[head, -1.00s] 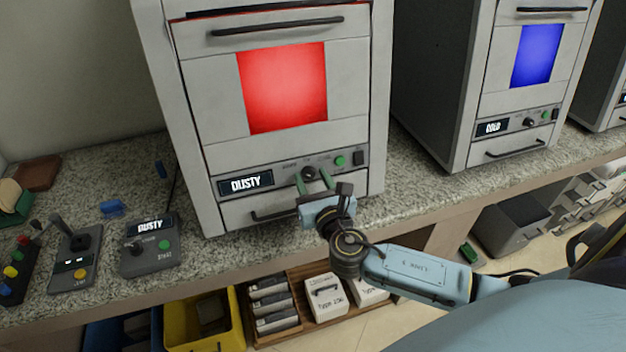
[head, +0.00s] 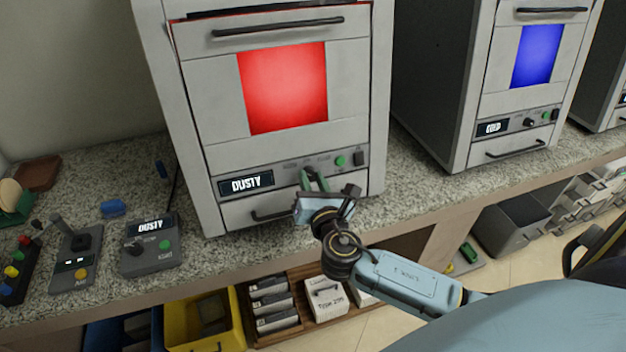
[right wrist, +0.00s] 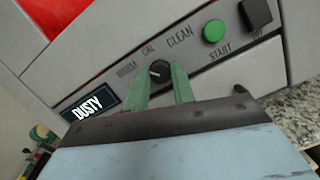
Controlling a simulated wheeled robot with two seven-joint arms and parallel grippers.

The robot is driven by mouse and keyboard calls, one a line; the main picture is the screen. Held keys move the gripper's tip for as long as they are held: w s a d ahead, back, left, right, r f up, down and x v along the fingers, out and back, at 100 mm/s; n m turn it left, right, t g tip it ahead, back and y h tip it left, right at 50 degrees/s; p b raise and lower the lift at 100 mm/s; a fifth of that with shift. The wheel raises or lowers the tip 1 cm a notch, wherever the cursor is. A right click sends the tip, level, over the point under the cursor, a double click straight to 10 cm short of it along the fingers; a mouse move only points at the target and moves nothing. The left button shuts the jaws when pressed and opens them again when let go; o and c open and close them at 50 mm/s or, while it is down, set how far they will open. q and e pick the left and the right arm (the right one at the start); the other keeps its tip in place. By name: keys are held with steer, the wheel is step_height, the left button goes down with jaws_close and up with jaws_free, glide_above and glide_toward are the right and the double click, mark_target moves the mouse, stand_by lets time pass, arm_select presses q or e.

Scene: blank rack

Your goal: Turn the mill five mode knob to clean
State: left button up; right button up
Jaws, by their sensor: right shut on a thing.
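The mode knob (right wrist: 160,71) is small, round and black. It sits on the front strip of a grey machine (head: 190,110) with a red window and a display reading DUSTY (head: 246,185). Labels around the knob include CAL and CLEAN (right wrist: 180,35); which one its pointer faces is hard to tell. My right gripper (head: 314,178) has its green fingers on either side of the knob, shut on it, and its body is tilted. In the head view the gripper mostly hides the knob. My left gripper is out of view.
A green START button (right wrist: 213,31) and a black switch (right wrist: 255,14) are right of the knob. A drawer handle (head: 270,214) is just below. A separate control box (head: 149,246) stands on the counter at left. A second machine (head: 480,90) displays COLD.

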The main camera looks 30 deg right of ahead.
steer(key=m+h, duration=0.1)
steer(key=m, duration=0.4)
steer(key=shift+a+m+g, duration=0.1)
steer(key=shift+m+g, duration=0.2)
steer(key=shift+g, duration=0.1)
steer(key=m+p, duration=0.1)
steer(key=m, duration=0.2)
steer(key=m+g, duration=0.1)
steer(key=m, duration=0.2)
steer(key=shift+r+h+p, duration=0.2)
steer(key=shift+h+p, duration=0.15)
steer(key=shift+h, duration=0.05)
steer(key=m+p, duration=0.1)
steer(key=m, duration=0.1)
steer(key=m+g+p, duration=0.1)
steer(key=m, duration=0.2)
steer(key=shift+w+r+g, duration=0.1)
steer(key=shift+r+g, duration=0.05)
steer(key=shift+g, duration=0.15)
arm_select(q)
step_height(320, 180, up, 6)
steer(key=p, duration=0.2)
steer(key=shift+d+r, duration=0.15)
arm_select(e)
steer(key=shift+m+g+y, duration=0.3)
steer(key=shift+m+y, duration=0.2)
steer(key=shift+m, duration=1.8)
arm_select(q)
steer(key=shift+p, duration=0.3)
